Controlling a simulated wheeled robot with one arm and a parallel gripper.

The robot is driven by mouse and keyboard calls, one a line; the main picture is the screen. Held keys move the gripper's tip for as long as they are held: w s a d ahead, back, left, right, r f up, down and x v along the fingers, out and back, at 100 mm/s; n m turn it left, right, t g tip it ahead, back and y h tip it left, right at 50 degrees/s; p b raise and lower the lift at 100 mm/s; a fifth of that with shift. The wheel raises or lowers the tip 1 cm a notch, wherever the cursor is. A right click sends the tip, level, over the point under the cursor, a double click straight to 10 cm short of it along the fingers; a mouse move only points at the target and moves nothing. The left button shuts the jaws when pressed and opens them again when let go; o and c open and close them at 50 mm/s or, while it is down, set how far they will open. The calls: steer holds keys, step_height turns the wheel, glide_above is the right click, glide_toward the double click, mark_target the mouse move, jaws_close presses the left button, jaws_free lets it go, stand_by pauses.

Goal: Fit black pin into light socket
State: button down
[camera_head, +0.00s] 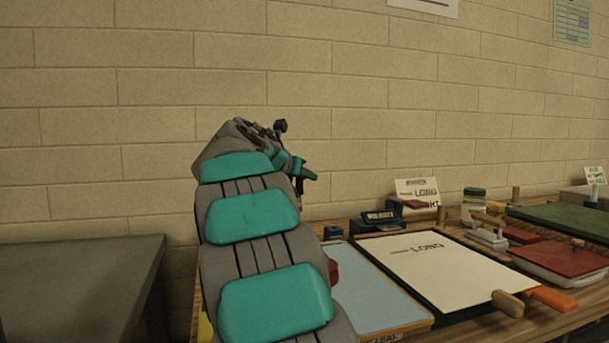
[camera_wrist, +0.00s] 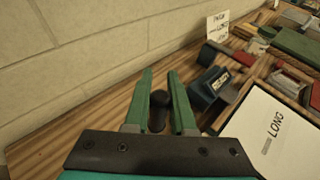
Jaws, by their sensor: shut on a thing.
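My gripper (camera_wrist: 160,78) shows in the wrist view with two green fingers shut on the black pin (camera_wrist: 158,108). The pin's dark rounded end shows between the fingers, and its lower end is hidden. In the head view my gripper (camera_head: 306,173) is high over the back of the wooden table, near the wall, partly hidden by my arm. I cannot make out a light socket for certain in either view. A dark blue block with a white label (camera_wrist: 212,86) stands to the right of my fingers in the wrist view; it also shows in the head view (camera_head: 380,218).
A white sheet marked LONG (camera_head: 430,268) lies on a black board, beside a pale blue panel (camera_head: 372,288). A standing card (camera_head: 418,192), a jar (camera_head: 473,205), a red tray (camera_head: 563,260) and a green slab (camera_head: 570,220) are further right. The brick wall borders the table's back.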

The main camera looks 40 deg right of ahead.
mark_target(300, 194)
steer(key=shift+f+b, duration=0.75)
steer(key=shift+f, duration=1.95)
steer(key=shift+r+p, duration=0.1)
steer(key=shift+p, duration=0.8)
steer(key=shift+f+b, duration=0.4)
steer(key=shift+f, duration=1.75)
steer(key=c, duration=0.7)
jaws_free()
steer(key=shift+a+r, duration=0.1)
steer(key=v, duration=0.7)
steer(key=shift+s+a+r, duration=0.1)
steer(key=shift+a, duration=0.2)
